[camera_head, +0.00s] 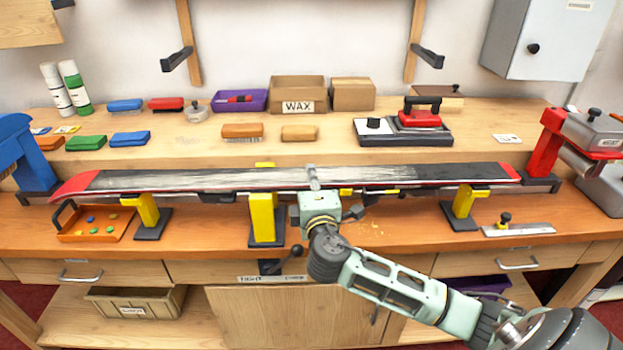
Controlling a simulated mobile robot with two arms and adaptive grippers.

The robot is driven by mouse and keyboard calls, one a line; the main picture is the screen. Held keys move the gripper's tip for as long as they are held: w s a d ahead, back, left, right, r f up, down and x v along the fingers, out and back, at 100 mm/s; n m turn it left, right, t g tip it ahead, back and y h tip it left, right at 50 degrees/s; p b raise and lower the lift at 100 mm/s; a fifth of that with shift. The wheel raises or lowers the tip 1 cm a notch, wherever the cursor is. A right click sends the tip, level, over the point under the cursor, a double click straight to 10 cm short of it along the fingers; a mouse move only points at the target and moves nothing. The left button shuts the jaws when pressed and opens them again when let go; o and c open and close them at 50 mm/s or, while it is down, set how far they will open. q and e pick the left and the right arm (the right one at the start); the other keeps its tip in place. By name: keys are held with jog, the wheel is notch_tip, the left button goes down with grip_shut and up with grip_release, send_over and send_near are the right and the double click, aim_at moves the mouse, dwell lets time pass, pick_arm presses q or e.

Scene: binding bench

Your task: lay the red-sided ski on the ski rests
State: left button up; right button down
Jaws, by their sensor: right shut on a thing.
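The red-sided ski (410,174) lies level from left to right above the bench, its dark, whitish-streaked face up and its red tip at the left. My right gripper (314,180) is shut on the middle of the ski, reaching from the front. The yellow ski rests show below it: the left rest (146,209), the middle rest (262,216) and the right rest (463,201). The ski passes over them; I cannot tell whether it touches their tops. My left gripper is not in view.
A blue clamp (24,150) stands at the left end and a red clamp (552,142) at the right. An orange tray (92,236) and a metal scraper (530,230) lie on the front bench. A waxing iron (420,118) and several brushes stand on the raised shelf behind.

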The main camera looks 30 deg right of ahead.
dwell(0.9)
jog(key=c, duration=1.5)
grip_release()
jog(key=shift+o, duration=0.5)
jog(key=shift+f, duration=0.4)
jog(key=shift+s, duration=0.15)
jog(key=v, duration=1.2)
jog(key=shift+r, duration=0.3)
